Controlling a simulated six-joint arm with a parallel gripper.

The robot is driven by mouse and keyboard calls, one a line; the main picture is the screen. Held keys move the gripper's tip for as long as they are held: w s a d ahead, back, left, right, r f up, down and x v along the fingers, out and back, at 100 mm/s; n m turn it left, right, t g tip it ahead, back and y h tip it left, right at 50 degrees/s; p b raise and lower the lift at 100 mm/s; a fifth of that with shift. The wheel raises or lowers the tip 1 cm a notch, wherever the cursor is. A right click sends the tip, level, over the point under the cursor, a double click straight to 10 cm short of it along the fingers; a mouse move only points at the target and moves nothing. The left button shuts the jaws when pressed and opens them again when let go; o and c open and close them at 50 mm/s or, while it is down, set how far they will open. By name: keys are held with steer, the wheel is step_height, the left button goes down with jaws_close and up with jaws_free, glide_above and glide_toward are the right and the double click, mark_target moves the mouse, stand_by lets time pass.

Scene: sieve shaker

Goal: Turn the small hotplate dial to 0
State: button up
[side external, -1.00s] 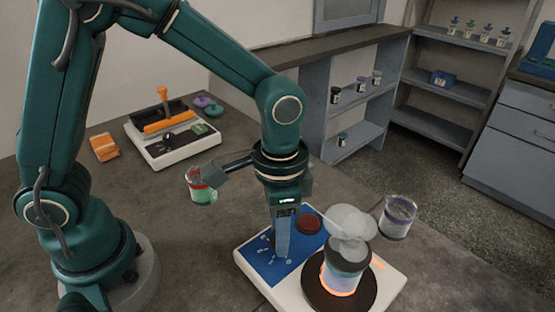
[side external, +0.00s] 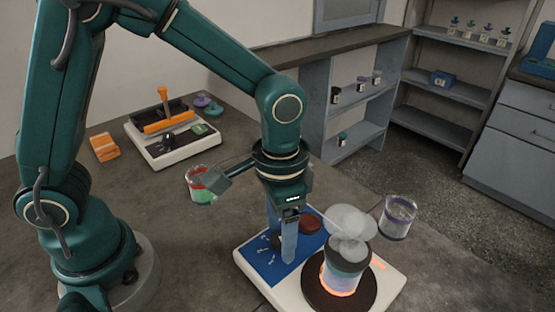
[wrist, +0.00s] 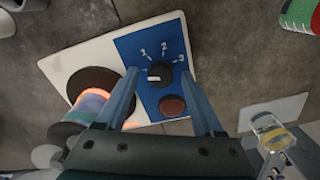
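The small dial (wrist: 159,74) is a round black knob on the hotplate's blue panel (wrist: 156,103). Its white mark lies on the left side in the wrist view. The figures 1, 2 and 3 show around its upper side; no 0 can be made out. My gripper (wrist: 161,73) is open, pointing down, with one finger on each side of the dial and gaps between. In the side view my gripper (side external: 288,258) is over the blue panel, and the dial is partly hidden behind it. The hotplate (side external: 245,266) has a white body and glows orange under a steaming beaker (side external: 345,262).
A red button (wrist: 172,105) is close to the dial. A beaker with purple contents (side external: 397,217) stands behind the hotplate, and a red-and-green beaker (side external: 201,187) stands to the left. An orange-handled device (side external: 170,140) is farther back. Bare table lies left of the hotplate.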

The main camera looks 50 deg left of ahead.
mark_target(280, 236)
steer(key=shift+r, duration=2.55)
steer(key=shift+w+a+r, duration=0.15)
steer(key=shift+a+r, duration=0.05)
steer(key=shift+r, duration=0.1)
steer(key=s+a+r+n+t, duration=0.2)
steer(key=a+r+n+t, duration=0.15)
steer(key=a+r, duration=0.3)
steer(key=s+a+f+t, duration=0.1)
steer(key=s+a+t, duration=0.1)
steer(key=s, duration=0.4)
steer(key=shift+a+f+n, duration=0.35)
steer(key=shift+a+f, duration=0.05)
steer(key=shift+a, duration=0.2)
